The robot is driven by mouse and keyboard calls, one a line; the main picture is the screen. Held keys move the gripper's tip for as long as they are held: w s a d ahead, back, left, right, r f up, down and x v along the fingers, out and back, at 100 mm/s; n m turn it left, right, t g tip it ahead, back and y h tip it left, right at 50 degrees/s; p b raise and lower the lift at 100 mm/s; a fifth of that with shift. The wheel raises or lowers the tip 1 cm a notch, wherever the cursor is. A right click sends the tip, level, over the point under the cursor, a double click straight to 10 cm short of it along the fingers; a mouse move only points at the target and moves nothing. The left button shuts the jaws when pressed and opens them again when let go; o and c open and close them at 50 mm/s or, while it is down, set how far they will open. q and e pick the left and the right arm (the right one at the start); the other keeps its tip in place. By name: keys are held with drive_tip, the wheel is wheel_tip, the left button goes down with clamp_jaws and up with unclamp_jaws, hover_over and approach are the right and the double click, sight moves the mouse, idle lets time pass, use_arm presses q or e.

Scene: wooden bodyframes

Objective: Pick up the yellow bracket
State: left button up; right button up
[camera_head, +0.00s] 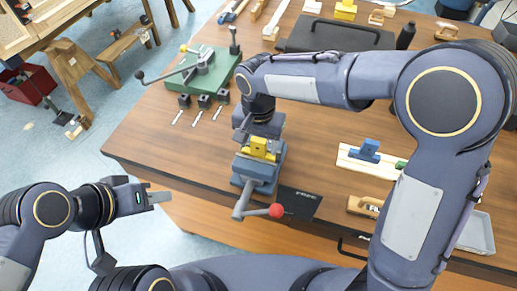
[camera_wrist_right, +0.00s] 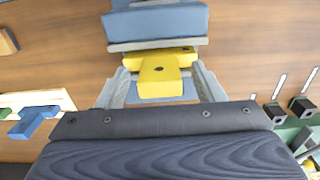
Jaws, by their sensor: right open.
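The yellow bracket (camera_head: 260,150) sits at the blue-grey vise (camera_head: 258,170) near the table's front edge. In the right wrist view, the bracket (camera_wrist_right: 158,76) is T-shaped with a dark hole, and the vise's blue jaw (camera_wrist_right: 158,24) is beyond it. My right gripper (camera_head: 258,134) is over the bracket. Its fingers (camera_wrist_right: 162,72) are open, one on each side of the bracket's stem, with gaps showing; contact cannot be told. My left gripper (camera_head: 156,197) is off the table's front left, away from the bracket; its finger spacing is unclear.
A red-knobbed vise handle (camera_head: 276,210) sticks out at the front. A green-based tool (camera_head: 208,72) and several small black blocks stand to the left. A blue part on a white board (camera_head: 368,154) lies to the right. Another yellow piece (camera_head: 345,10) is at the back.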

drive_tip(key=shift+c, duration=0.4)
drive_tip(key=c, duration=1.2)
drive_tip(key=shift+r, duration=0.1)
drive_tip(key=shift+c, duration=0.2)
